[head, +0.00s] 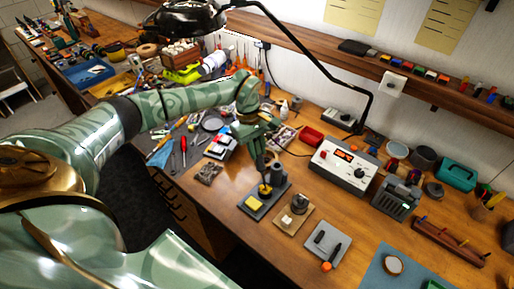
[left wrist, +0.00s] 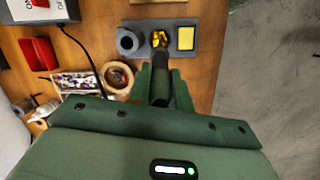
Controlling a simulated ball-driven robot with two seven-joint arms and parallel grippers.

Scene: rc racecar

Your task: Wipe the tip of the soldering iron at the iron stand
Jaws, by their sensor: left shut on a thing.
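The iron stand (head: 269,206) is a dark grey base on the bench; it also shows at the top of the left wrist view (left wrist: 172,52). It carries a yellow sponge (head: 253,203), a pot of golden brass wool (head: 265,190) and a dark round holder (left wrist: 127,40). My left gripper (head: 262,160) is above the stand, pointing down. It is shut on the dark handle of the soldering iron (left wrist: 160,88). The iron points at the brass wool (left wrist: 160,38). Its tip is hidden, so I cannot tell whether it touches the wool. My right gripper is not in view.
A soldering station (head: 345,165) stands right of the stand, with a red tray (head: 311,136) behind. A tape roll (left wrist: 117,77) is near the gripper. A lamp arm (head: 330,78) hangs above.

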